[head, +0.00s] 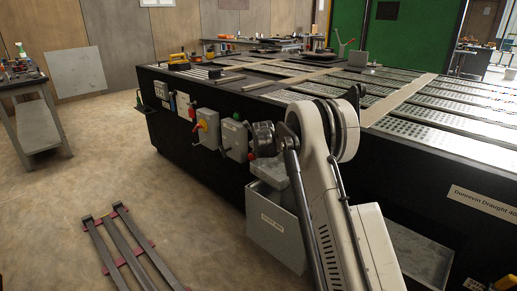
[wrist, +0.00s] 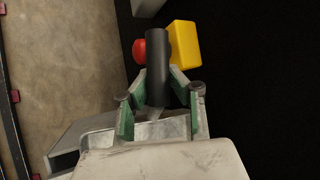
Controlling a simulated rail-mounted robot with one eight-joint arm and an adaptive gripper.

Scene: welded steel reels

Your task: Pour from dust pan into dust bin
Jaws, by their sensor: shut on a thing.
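My gripper (wrist: 162,108) is shut on the black handle of the dust pan (wrist: 156,68), between its green-padded fingers in the wrist view. In the head view the grey pan (head: 268,170) appears below my gripper, over the top of the grey labelled dust bin (head: 270,231). My arm covers part of both. The bin stands on the floor against the black machine. I cannot see inside the bin or tell what the pan holds.
The long black machine table (head: 340,95) with perforated panels fills the right side. Control boxes (head: 235,138) stick out of its side close to my gripper. A yellow box with a red button (wrist: 184,44) is near the handle. Steel rails (head: 128,250) lie on the open floor at left.

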